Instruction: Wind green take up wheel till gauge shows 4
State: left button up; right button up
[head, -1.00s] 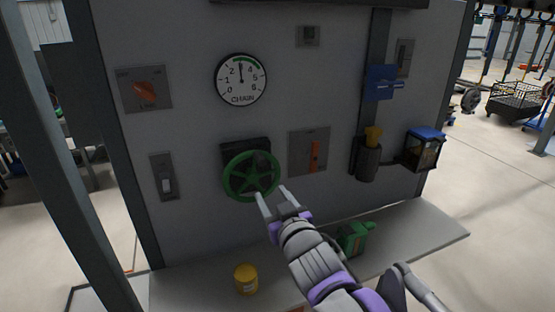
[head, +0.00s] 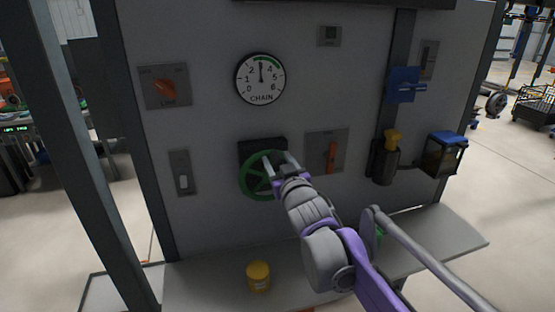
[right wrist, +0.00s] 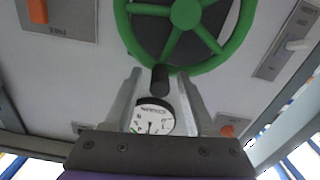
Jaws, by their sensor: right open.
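The green take-up wheel (head: 243,181) is mounted on the grey panel, partly hidden behind my right gripper in the head view. The round white chain gauge (head: 260,78) is above it. Its needle points nearly straight up, midway between 2 and 4, and a green arc lies at its upper right. My right gripper (head: 279,159) is open at the wheel's upper right. In the right wrist view the wheel (right wrist: 185,14) is at the top. A dark knob (right wrist: 160,78) at its rim sits between the open fingers (right wrist: 159,80); contact cannot be told. My left gripper is out of view.
An orange rotary switch (head: 166,91) and a white toggle plate (head: 183,173) are left of the wheel. An orange lever (head: 331,157) is close on its right. A yellow tub (head: 258,277) stands on the ledge below. A blue-lidded box (head: 444,153) juts out at right.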

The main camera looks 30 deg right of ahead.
jog(key=shift+w, duration=0.25)
grip_shut()
dwell(1.4)
